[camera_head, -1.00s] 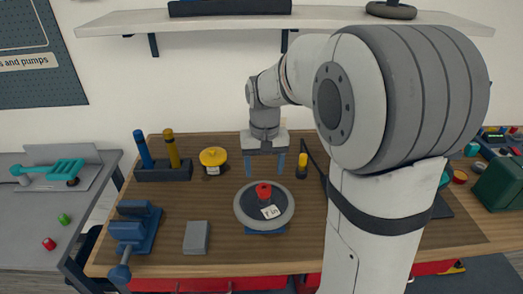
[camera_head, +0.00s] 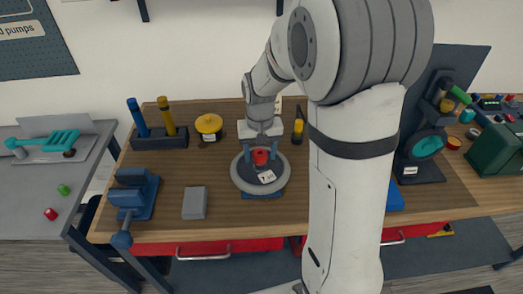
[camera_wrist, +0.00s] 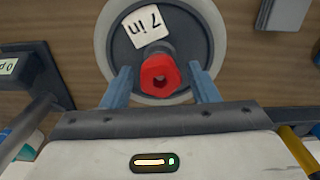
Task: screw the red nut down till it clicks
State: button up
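The red nut (camera_head: 260,157) sits at the centre of a grey wheel (camera_head: 241,184) with a dark hub and a white "7 in" tag (camera_head: 267,176). The wheel lies flat on a blue base on the workbench. In the wrist view the nut (camera_wrist: 160,76) shows a hexagonal hole in its end. My gripper (camera_head: 260,152) is open, with its blue fingers on either side of the nut. In the wrist view my gripper's fingertips (camera_wrist: 162,78) stand apart, with a clear gap between each finger and the nut. The nut's lower part is partly hidden.
A blue vise (camera_head: 134,193) and a grey block (camera_head: 195,202) lie left of the wheel. A yellow round part (camera_head: 208,124) and a dark holder (camera_head: 158,140) with two handles stand behind. A dark stand with a teal wheel (camera_head: 427,146) is right of my arm.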

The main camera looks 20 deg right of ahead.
jog(key=c, duration=0.8)
jog(key=m, duration=1.5)
jog(key=shift+m+b, duration=0.3)
jog(key=shift+m, duration=0.1)
jog(key=m, duration=0.6)
jog(key=o, duration=1)
